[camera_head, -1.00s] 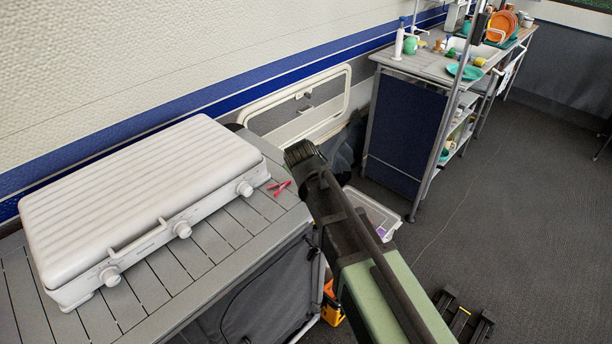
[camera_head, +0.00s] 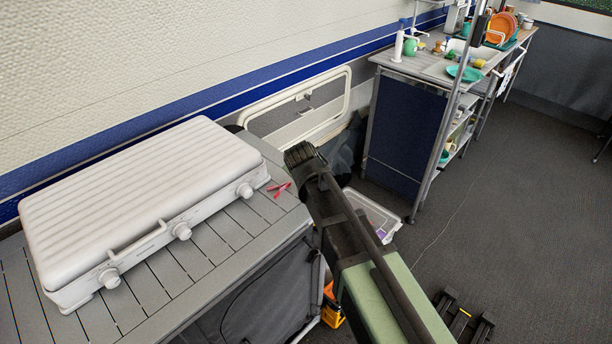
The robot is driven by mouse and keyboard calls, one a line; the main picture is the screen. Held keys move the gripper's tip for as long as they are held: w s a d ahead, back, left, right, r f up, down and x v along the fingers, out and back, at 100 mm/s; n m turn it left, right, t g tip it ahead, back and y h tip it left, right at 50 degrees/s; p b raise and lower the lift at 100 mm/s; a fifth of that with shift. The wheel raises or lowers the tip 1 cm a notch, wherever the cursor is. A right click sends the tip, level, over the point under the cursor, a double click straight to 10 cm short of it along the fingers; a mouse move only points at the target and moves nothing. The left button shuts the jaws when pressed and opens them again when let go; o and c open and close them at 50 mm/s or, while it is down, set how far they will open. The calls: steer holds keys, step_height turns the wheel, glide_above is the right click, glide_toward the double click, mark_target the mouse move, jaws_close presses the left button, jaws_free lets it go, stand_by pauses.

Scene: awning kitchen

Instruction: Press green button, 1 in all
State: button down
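No green button is visible in the head view. My gripper (camera_head: 465,314) appears at the bottom right edge as two black prongs with a gap and a yellow mark between them. It looks open and empty over the dark floor, partly cut off by the frame. My green and black arm crosses the lower middle, its black bend beside the grey table's right corner. The grey slatted table (camera_head: 150,290) carries a closed white ribbed case-like stove (camera_head: 140,195) with several knobs along its front.
A small red item (camera_head: 279,187) lies right of the stove. A counter (camera_head: 412,66) with dishes stands at the back. A clear bin (camera_head: 375,215) and an orange-yellow object (camera_head: 331,306) are beside the table. The floor (camera_head: 530,210) at right is largely open.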

stand_by(0.7)
steer(key=shift+f+b, duration=0.4)
steer(key=shift+f+b, duration=0.35)
steer(key=shift+r, duration=0.1)
stand_by(0.5)
steer(key=shift+r+p, duration=0.7)
steer(key=shift+p, duration=0.1)
step_height(320, 180, up, 5)
steer(key=p, duration=0.5)
steer(key=shift+r, duration=0.1)
